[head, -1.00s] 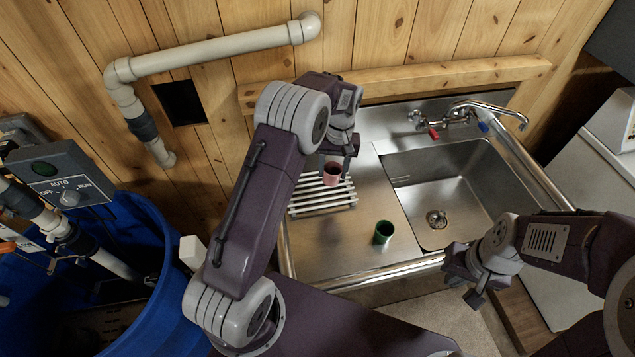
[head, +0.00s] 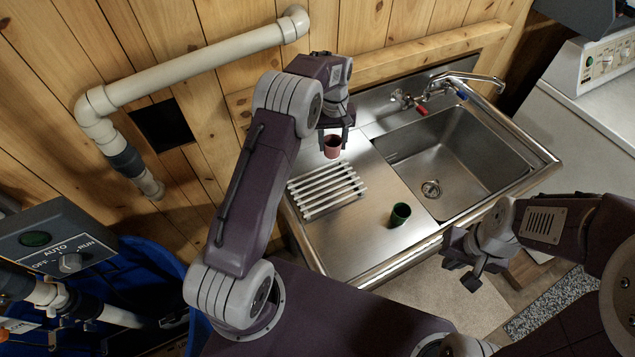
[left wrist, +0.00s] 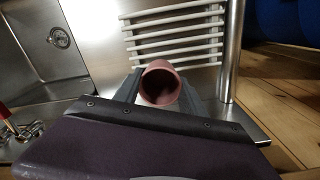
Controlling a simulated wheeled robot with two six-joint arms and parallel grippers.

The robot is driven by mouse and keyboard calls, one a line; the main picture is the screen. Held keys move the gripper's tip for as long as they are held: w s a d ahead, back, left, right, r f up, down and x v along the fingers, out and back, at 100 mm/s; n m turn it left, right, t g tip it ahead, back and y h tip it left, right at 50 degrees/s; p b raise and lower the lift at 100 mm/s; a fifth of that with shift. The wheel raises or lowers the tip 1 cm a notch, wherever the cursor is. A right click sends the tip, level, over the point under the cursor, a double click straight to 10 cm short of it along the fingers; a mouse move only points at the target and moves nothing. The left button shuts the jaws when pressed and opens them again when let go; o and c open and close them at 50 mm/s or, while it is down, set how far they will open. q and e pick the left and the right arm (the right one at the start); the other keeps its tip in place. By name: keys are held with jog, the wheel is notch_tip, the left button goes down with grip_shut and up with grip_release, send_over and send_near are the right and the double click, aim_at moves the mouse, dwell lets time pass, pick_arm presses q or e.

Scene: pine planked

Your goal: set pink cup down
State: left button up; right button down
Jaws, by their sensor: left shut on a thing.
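The pink cup (head: 332,147) is held upright in my left gripper (head: 334,138), near the back edge of the drainboard. In the left wrist view the pink cup (left wrist: 160,85) sits between the two fingers, its open mouth facing the camera. The cup appears to be above the drainboard, behind the white slatted rack (head: 327,190); whether its base touches anything is hidden. The rack also shows in the left wrist view (left wrist: 178,38). My right gripper (head: 466,262) hangs in front of the sink's front edge, holding nothing that I can see; its jaw opening is unclear.
A green cup (head: 400,214) stands on the steel drainboard (head: 366,234) right of the rack. The sink basin (head: 460,150) with its faucet (head: 470,78) lies further right. A wooden wall and a grey pipe (head: 200,53) are behind. A blue bin (head: 150,262) is at left.

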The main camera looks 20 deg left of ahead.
pick_arm(q)
jog(key=s+a+f, duration=0.1)
jog(key=s+f, duration=0.1)
jog(key=s, duration=0.1)
jog(key=s+a+f+p, duration=0.1)
jog(key=s+f, duration=0.1)
jog(key=s, duration=0.1)
jog(key=s+a+f+p, duration=0.1)
jog(key=s, duration=0.2)
jog(key=shift+s+a+f, duration=0.25)
jog(key=shift+a+f, duration=0.1)
jog(key=shift+f, duration=0.05)
notch_tip(320, 180, down, 4)
jog(key=shift+r+p, duration=0.1)
jog(key=shift+p, duration=0.55)
jog(key=shift+f, duration=0.3)
jog(key=o, duration=1.3)
